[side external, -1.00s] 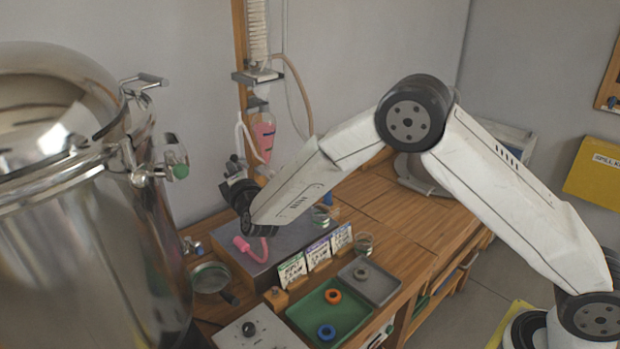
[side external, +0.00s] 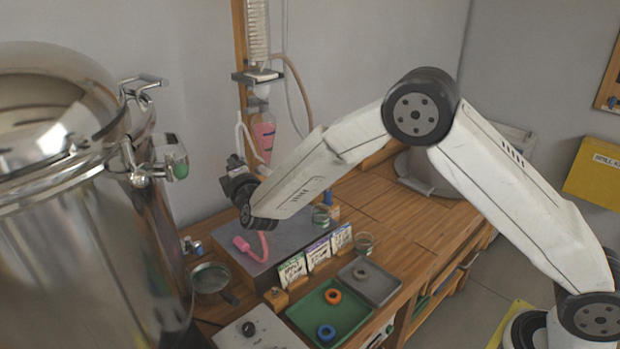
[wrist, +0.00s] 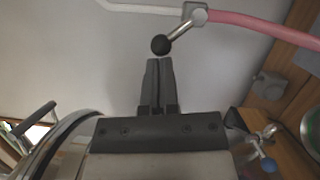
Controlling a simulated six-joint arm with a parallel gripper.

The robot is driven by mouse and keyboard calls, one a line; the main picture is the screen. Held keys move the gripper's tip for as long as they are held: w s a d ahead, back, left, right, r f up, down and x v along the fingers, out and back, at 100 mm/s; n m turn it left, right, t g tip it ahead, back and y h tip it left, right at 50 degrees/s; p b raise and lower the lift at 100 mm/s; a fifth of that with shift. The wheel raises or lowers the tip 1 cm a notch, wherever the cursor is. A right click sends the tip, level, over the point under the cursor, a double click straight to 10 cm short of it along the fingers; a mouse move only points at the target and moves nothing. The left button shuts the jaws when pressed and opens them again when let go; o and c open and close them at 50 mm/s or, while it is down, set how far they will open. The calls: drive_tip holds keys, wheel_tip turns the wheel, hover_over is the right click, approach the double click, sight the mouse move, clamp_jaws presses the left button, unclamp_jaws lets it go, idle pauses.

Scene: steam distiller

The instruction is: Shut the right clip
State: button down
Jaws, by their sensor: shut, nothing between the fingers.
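The steel still vessel (side external: 90,240) fills the left of the side view. I cannot tell which fitting is the right clip. In the wrist view, part of the vessel's rim (wrist: 72,128) shows at lower left, with a dark lever (wrist: 36,120) standing out from it. My gripper (wrist: 160,62) is shut and empty, its tips just below a black ball-ended lever (wrist: 161,44). In the side view my gripper (side external: 236,165) points up, to the right of the vessel, its fingertips hard to make out.
A glass column (side external: 258,35) and a flask of pink liquid (side external: 264,138) stand behind my gripper. Label cards (side external: 317,254), a green tray with rings (side external: 305,315) and a grey tray (side external: 380,285) occupy the bench. A pink hose (wrist: 265,28) crosses the wrist view's upper right.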

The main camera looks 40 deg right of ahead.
drive_tip(key=shift+d+r+m, duration=0.1)
drive_tip(key=shift+r+m, duration=0.05)
drive_tip(key=shift+m, duration=0.15)
drive_tip(key=d+r+m+g+y, duration=0.2)
drive_tip(key=d+m, duration=0.3)
drive_tip(key=m, duration=0.7)
drive_tip(key=shift+d+r+g+y, duration=0.2)
drive_tip(key=shift+d+g+y, duration=0.25)
drive_tip(key=shift+y, duration=0.25)
drive_tip(key=shift+a, duration=0.1)
drive_tip(key=a+r+v, duration=0.2)
drive_tip(key=v, duration=1)
